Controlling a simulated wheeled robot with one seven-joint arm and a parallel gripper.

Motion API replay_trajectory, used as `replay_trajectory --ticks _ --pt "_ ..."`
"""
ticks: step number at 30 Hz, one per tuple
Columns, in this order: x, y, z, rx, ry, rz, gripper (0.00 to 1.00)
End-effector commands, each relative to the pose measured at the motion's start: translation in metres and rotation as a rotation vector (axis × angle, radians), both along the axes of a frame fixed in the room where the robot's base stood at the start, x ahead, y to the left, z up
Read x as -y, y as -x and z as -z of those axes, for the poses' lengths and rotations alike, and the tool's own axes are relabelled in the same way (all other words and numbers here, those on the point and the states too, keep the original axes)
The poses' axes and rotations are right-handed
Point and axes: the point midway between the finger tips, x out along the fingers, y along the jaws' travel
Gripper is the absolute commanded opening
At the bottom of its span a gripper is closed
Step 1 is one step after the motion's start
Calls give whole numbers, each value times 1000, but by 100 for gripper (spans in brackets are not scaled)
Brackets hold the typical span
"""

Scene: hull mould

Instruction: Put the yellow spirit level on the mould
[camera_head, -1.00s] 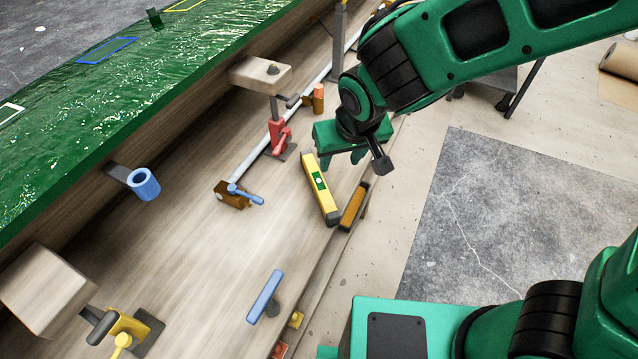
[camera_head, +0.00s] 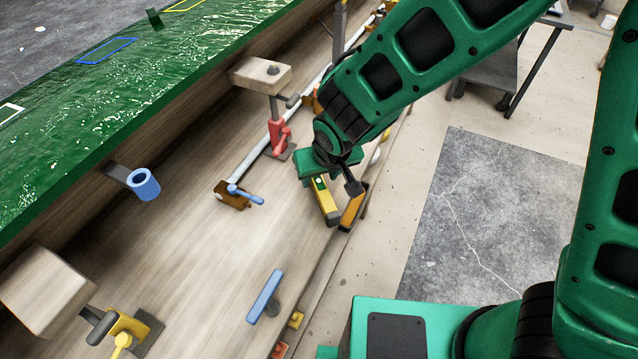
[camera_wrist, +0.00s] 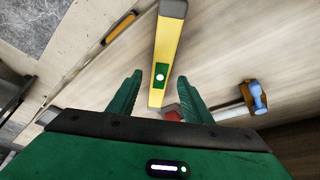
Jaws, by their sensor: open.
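The yellow spirit level (camera_head: 327,203) lies on the wooden bench near its right edge, its upper end hidden under my gripper (camera_head: 318,179) in the head view. In the wrist view the level (camera_wrist: 166,50) points away from me, with a green patch and white dot. My gripper (camera_wrist: 158,88) is open there, its two green fingers on either side of the level's near part. I cannot tell whether they touch it. The green glossy mould (camera_head: 110,80) runs along the upper left of the head view, with coloured outlines, one blue, one yellow and one white.
An orange-brown bar (camera_head: 353,206) lies just right of the level. A red clamp (camera_head: 277,135) under a wooden block, a blue-handled brown clamp (camera_head: 232,195) and a blue cup holder (camera_head: 144,184) stand between level and mould. A blue-handled tool (camera_head: 265,297) is nearer me.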

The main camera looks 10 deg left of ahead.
Motion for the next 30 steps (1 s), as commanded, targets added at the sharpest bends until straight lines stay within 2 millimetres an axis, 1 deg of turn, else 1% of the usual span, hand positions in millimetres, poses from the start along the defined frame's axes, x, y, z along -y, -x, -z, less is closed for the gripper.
replay_trajectory --ticks 1,3,9,18,19,20,21,23,24,30 --pt "0 -1 8 -2 5 1 45" --pt "-1 -3 16 -2 4 -1 45" --pt "-4 -10 31 0 2 -1 45" --pt "-5 -11 33 0 0 0 45" --pt "-5 -11 33 0 0 0 41" --pt "-5 -11 33 0 0 0 33" --pt "-5 -11 33 0 0 0 24" --pt "-5 -11 33 0 0 0 9" --pt "-5 -11 33 0 0 0 0" --pt "-5 -11 33 0 0 0 0"
